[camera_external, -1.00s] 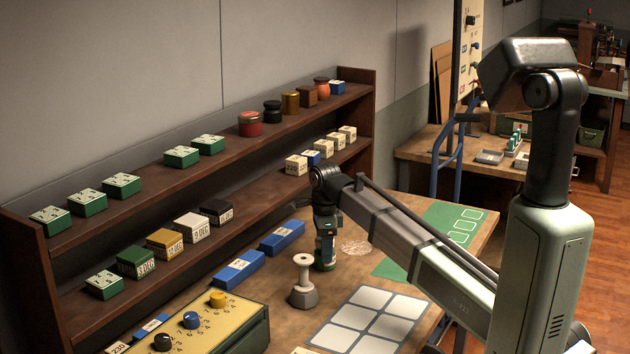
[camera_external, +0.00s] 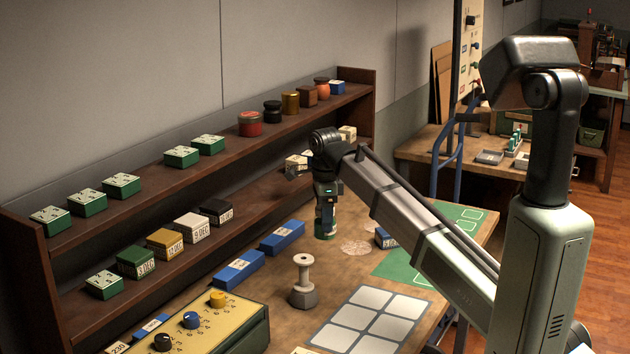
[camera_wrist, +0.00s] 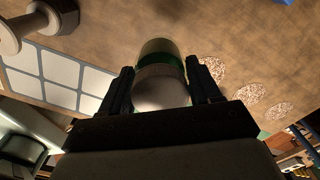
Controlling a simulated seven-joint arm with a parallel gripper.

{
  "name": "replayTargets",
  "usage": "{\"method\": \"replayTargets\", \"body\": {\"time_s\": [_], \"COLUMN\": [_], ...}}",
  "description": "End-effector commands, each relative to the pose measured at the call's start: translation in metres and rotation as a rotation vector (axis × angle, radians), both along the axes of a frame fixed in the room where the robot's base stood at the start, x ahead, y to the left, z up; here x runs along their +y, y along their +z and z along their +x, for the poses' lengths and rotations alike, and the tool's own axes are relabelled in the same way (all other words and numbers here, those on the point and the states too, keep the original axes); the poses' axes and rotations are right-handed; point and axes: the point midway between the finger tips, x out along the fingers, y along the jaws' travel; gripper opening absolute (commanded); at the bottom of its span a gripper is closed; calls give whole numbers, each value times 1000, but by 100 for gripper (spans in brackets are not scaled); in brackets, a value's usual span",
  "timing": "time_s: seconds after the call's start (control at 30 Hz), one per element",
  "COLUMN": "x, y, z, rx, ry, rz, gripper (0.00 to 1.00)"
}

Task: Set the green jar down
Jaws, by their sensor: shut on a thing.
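My gripper (camera_external: 326,206) is shut on the green jar (camera_external: 325,226) and points down over the back part of the workbench. The jar has a green band and a pale part, and looks upright. In the wrist view the jar (camera_wrist: 161,80) sits between the two dark fingers of my gripper (camera_wrist: 163,92). The gripper partly hides it. The jar appears raised off the bench, but the size of the gap is hard to tell.
A grey spool-like stand (camera_external: 303,285) and blue boxes (camera_external: 283,237) stand left of the jar. A pale round patch (camera_external: 356,247) lies bare to its right. A white-panelled mat (camera_external: 366,318) lies in front. A two-tier shelf (camera_external: 180,228) runs behind.

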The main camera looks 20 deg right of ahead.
Motion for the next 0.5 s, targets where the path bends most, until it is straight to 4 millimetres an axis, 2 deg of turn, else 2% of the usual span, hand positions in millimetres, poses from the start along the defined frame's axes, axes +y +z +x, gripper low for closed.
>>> {"method": "replayTargets", "body": {"time_s": [0.17,0.27,0.37,0.5], "x": [-1,-9,-27,-69], "y": [9,10,10,11], "z": [1,3,8,18], "rx": [0,0,0,-2], "ry": [-2,-14,-39,-98], "rz": [0,0,0,1], "gripper": [27,27,27,27]}}
